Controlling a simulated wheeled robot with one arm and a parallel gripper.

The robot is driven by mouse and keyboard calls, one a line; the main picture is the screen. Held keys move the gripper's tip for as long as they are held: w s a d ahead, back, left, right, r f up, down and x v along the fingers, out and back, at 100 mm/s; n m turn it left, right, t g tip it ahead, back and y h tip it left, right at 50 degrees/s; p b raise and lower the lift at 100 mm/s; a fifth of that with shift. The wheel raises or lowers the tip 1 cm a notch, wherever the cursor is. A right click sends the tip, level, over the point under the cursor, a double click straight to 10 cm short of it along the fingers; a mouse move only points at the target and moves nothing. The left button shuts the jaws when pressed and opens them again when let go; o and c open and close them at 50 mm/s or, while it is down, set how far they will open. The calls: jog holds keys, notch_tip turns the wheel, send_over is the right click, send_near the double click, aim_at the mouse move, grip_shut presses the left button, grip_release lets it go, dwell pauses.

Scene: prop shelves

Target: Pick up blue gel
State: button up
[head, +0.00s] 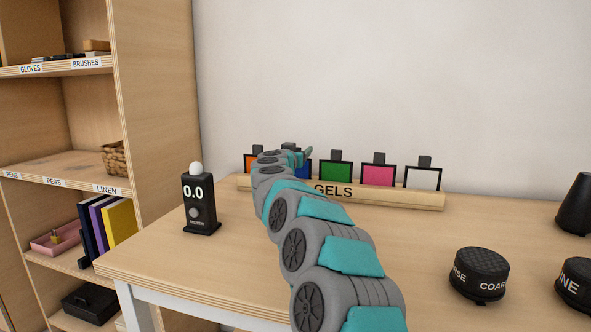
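The blue gel (305,171) stands in the wooden rack labelled GELS (400,197) at the back of the table. It has a dark frame, and my arm hides most of it, so only a strip of blue shows. My arm reaches across the table to the rack. My gripper (304,154) is at the far end, by the upper part of the blue gel. Its fingers are small and mostly hidden by my arm, so I cannot tell if they are open or touch the gel.
The rack also holds an orange gel (249,164), a green gel (336,172), a pink gel (378,175) and a clear gel (423,179). A black meter (200,204) stands left of my arm. Black round pieces (479,274) sit at the right. Shelves (150,120) rise at the left.

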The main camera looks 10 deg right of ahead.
grip_shut()
dwell(0.3)
